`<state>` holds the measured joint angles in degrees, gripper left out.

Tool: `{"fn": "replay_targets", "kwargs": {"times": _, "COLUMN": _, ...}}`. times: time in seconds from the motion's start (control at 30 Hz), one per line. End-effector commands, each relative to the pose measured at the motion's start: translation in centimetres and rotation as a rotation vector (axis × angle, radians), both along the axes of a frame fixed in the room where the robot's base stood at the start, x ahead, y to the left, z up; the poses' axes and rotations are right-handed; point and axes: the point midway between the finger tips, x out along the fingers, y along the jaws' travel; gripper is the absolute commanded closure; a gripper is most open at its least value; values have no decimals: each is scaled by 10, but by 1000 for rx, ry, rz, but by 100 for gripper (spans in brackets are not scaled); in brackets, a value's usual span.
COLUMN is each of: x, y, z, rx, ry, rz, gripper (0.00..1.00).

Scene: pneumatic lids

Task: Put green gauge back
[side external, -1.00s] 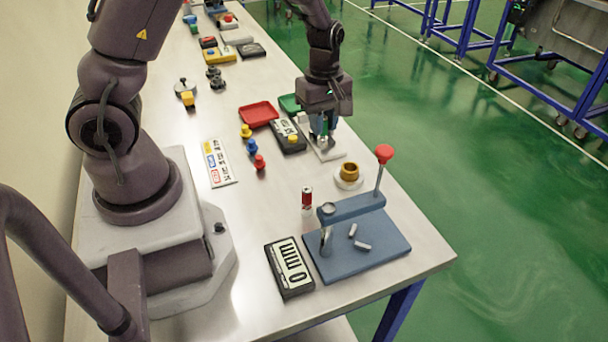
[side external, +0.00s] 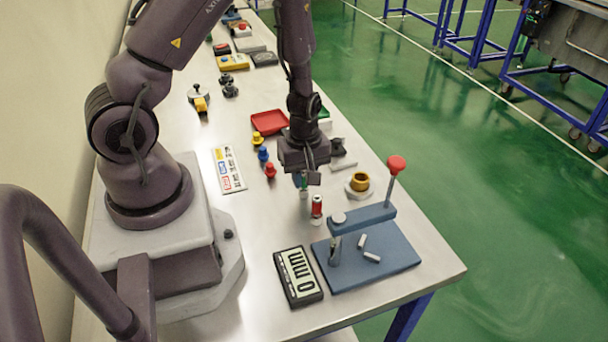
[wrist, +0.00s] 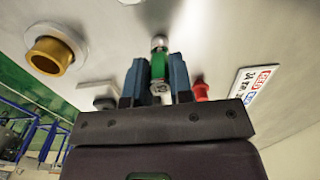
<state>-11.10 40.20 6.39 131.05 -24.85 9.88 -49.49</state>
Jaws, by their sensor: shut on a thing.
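My gripper (side external: 304,184) is shut on the green gauge (wrist: 159,68), a small green cylinder with a silver round end. In the wrist view the gauge sits between the two blue fingers (wrist: 156,80). In the side view the gauge (side external: 303,188) is partly hidden by the gripper, above the table just behind a red gauge (side external: 317,207). The red gauge is a red cylinder with pale bands, standing upright. I cannot tell whether the green gauge touches the table.
A blue press (side external: 385,262) with a red-knobbed lever stands at front right, beside a "0 mm" display (side external: 298,277). A brass ring (side external: 360,182) on a white base is to the right. Yellow, blue and red pegs (side external: 264,154) and a label card (side external: 228,169) are left.

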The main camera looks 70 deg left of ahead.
Motion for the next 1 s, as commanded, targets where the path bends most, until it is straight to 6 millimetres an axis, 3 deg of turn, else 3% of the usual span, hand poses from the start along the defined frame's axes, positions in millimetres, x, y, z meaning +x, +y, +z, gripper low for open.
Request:
{"fn": "replay_targets", "kwargs": {"times": 0.33, "x": 0, "y": 0, "z": -3, "rx": 0, "ry": 0, "rz": 0, "gripper": 100}}
{"fn": "replay_targets", "kwargs": {"times": 0.37, "x": 0, "y": 0, "z": -3, "rx": 0, "ry": -1, "rz": 0, "gripper": 75}}
{"fn": "replay_targets", "kwargs": {"times": 0.47, "x": 0, "y": 0, "z": -3, "rx": 0, "ry": -1, "rz": 0, "gripper": 54}}
{"fn": "replay_targets", "kwargs": {"times": 0.77, "x": 1, "y": 0, "z": -1, "rx": 1, "ry": -2, "rz": -1, "gripper": 54}}
{"fn": "replay_targets", "kwargs": {"times": 1.0, "x": 2, "y": 0, "z": 27, "rx": 3, "ry": -7, "rz": -5, "gripper": 54}}
